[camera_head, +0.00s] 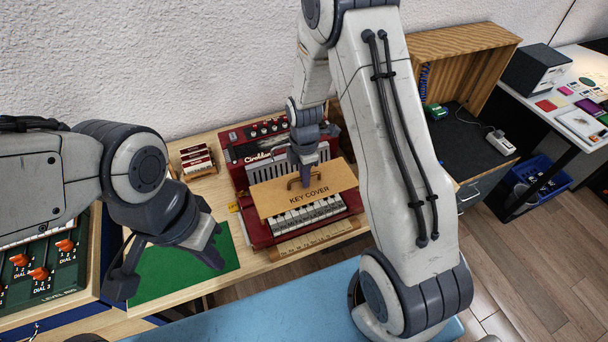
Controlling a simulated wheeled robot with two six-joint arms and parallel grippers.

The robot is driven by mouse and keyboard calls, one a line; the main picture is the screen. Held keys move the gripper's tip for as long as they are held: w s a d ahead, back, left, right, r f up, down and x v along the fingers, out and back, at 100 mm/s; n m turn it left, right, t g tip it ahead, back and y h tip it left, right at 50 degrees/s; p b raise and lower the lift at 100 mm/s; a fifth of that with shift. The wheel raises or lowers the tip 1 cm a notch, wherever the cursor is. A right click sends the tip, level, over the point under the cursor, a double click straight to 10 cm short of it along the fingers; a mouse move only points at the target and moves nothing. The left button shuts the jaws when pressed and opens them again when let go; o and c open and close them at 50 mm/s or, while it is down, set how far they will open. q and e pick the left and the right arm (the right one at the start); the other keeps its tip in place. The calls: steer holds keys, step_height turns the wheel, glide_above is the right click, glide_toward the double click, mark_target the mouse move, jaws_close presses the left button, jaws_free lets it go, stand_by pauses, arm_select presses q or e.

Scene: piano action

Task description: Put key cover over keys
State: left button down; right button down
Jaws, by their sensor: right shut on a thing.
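The key cover (272,196) is a flat tan board with "KEY COVER" printed on it and a dark handle on top. It is above the back part of the white and black keys (308,215) of a small red keyboard instrument (258,232); the front part of the keys shows. My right gripper (304,182) points down at the handle and is shut on it. I cannot tell whether the cover rests on the instrument or hangs just above it. My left gripper (172,278) is open and empty, over the green mat at the left.
A green mat (160,268) lies left of the instrument. A small rack (197,160) stands behind it. A wooden ruler-like strip (315,238) lies in front of the instrument. A panel with orange dials (40,273) is at far left. A wooden box (455,62) stands at the right.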

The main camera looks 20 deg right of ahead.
mark_target(304, 191)
steer(key=shift+f+b, duration=2.3)
steer(key=shift+f, duration=1.1)
steer(key=shift+f+b, duration=0.3)
steer(key=shift+f, duration=0.25)
steer(key=c, duration=0.8)
jaws_free()
steer(key=shift+c, duration=0.2)
step_height(304, 191, up, 11)
steer(key=shift+f+b, duration=0.2)
steer(key=shift+b, duration=0.4)
steer(key=shift+m, duration=0.9)
steer(key=s+a+r, duration=0.2)
steer(key=a, duration=0.1)
steer(key=s+a+r, duration=0.1)
steer(key=a, duration=0.1)
steer(key=shift+r, duration=0.15)
steer(key=s+a+r+m, duration=0.2)
steer(key=s+a+m, duration=0.1)
steer(key=s, duration=0.4)
steer(key=s+a+r+m, duration=0.2)
steer(key=s+a+m, duration=0.1)
steer(key=s, duration=0.3)
steer(key=s+a+r+m+y, duration=0.1)
steer(key=s+a+r+m, duration=0.2)
steer(key=s, duration=0.4)
steer(key=shift+s, duration=0.35)
